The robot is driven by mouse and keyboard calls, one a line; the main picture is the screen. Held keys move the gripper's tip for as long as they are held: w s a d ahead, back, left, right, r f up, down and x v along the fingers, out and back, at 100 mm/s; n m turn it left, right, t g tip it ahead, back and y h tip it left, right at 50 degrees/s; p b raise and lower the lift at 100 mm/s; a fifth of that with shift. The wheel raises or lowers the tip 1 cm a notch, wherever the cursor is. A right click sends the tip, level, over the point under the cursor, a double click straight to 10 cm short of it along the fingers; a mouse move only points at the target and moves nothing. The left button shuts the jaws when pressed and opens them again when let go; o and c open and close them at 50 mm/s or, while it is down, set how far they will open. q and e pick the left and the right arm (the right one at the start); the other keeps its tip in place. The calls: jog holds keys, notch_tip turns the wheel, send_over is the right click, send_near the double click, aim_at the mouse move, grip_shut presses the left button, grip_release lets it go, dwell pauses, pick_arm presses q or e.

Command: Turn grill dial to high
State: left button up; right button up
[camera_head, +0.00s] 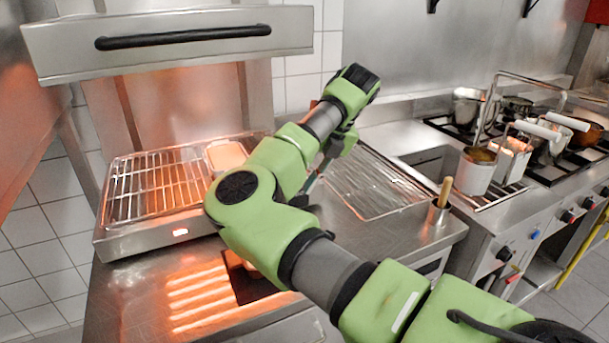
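The grill (148,227) stands at the left on the steel counter, with a raised hood (170,50) and a black handle. Its wire rack (150,187) is lit orange. A small lit indicator (180,232) shows on its front panel. I cannot see the dial; my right arm covers the right part of the panel. My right arm comes in from the lower right and bends back over the counter. My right gripper (312,184) is small, dark and partly hidden beside the grill's right end; its fingers are unclear. My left gripper is out of view.
A light tray (226,156) sits at the rack's right end. A wire rack (370,184) lies on the counter right of the grill. A steel cup with a wooden-handled tool (439,212) stands near the counter edge. Fryer baskets (513,160) and stove pots (470,107) are at right.

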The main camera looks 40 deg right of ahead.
jog(key=shift+v, duration=0.95)
jog(key=shift+r, duration=0.1)
